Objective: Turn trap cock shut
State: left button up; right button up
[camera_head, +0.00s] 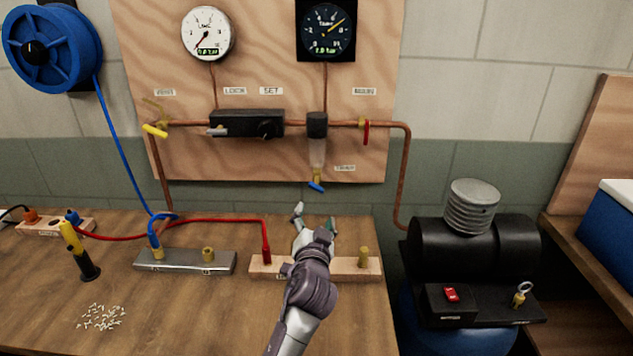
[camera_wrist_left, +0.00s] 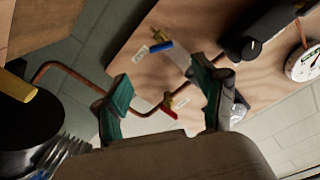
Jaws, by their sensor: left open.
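The trap cock (camera_head: 317,181) is a small brass valve with a blue lever, under the clear trap bowl (camera_head: 317,152) on the wooden wall panel. Its blue lever lies roughly crosswise, tilted down to the right. The lever also shows in the left wrist view (camera_wrist_left: 161,47), beyond the fingertips. My left gripper (camera_head: 316,214) is open and empty, with its fingers spread below the cock, apart from it. In the left wrist view my left gripper (camera_wrist_left: 160,74) shows two green-padded fingers with nothing between them. My right gripper is out of view.
A red-handled valve (camera_head: 366,131) and a yellow-handled valve (camera_head: 155,130) sit on the copper pipe. A black regulator (camera_head: 250,123) is left of the trap. A wooden block (camera_head: 345,269) with a red hose lies on the bench under my arm. A black compressor (camera_head: 430,250) stands right.

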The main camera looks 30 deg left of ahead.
aim_at(316, 190)
pick_arm(q)
jog(key=x, duration=0.3)
jog(key=p+x, duration=0.1)
jog(key=x, duration=0.3)
jog(key=shift+w+a+r, duration=0.2)
jog(key=shift+w, duration=0.1)
jog(key=x, duration=0.3)
jog(key=shift+w+a+p, duration=0.2)
jog(key=shift+w+p, duration=0.15)
jog(key=shift+w+a+f, duration=0.15)
jog(key=shift+w+a, duration=0.1)
jog(key=shift+w, duration=0.25)
jog(key=shift+a, duration=0.1)
jog(key=shift+c, duration=0.7)
jog(key=c, duration=1)
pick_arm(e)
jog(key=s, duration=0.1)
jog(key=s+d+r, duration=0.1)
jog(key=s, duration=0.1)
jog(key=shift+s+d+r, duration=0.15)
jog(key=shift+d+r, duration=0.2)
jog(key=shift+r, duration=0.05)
